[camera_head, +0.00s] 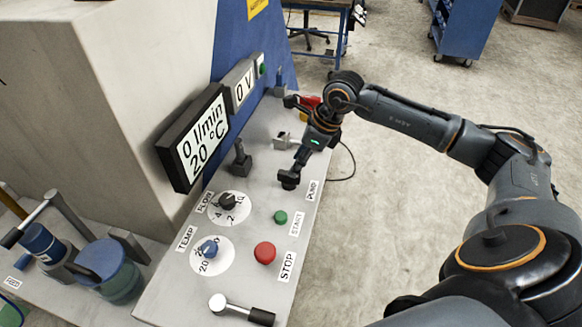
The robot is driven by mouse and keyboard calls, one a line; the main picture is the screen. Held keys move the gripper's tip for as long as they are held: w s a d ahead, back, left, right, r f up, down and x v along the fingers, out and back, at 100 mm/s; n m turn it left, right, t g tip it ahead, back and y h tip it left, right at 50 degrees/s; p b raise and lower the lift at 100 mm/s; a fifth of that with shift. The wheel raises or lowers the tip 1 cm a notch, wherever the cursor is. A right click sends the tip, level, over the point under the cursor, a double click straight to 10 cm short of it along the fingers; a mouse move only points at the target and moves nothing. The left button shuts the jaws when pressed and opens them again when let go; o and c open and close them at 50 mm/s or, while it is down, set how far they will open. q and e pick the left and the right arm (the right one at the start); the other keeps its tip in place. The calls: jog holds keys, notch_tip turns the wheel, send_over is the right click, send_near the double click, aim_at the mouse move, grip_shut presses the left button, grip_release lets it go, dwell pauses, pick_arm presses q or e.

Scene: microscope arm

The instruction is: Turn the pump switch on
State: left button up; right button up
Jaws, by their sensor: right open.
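The sloped light-grey control panel (185,275) runs up the middle of the head view. A PUMP label (313,190) sits at its right edge, above the START label (297,223). My right gripper (287,141) is over the panel's upper right part, open, with its fingers spread. One fingertip is close to the panel beside the PUMP label; the other points up and left. A small grey block (282,141) shows between the fingers. The pump switch itself is hard to make out: the near fingertip overlaps the dark spot by its label. I cannot tell whether they touch. My left gripper is not in view.
A green button (280,217) and a red button (265,252) lie below. Left of them are the FLOW dial (229,207) and TEMP dial (208,250). A display (195,140) stands up beside the panel. A lever (240,308) is at the bottom. Open floor lies right.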

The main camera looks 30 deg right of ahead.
jog(key=x, duration=0.4)
jog(key=shift+a+f+p, duration=0.1)
jog(key=shift+f+p, duration=0.05)
jog(key=shift+p, duration=0.25)
jog(key=shift+w+f, duration=0.15)
jog(key=shift+f, duration=0.1)
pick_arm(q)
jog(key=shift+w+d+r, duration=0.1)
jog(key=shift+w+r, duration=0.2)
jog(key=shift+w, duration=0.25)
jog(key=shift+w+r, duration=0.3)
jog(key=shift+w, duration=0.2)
pick_arm(e)
grip_shut()
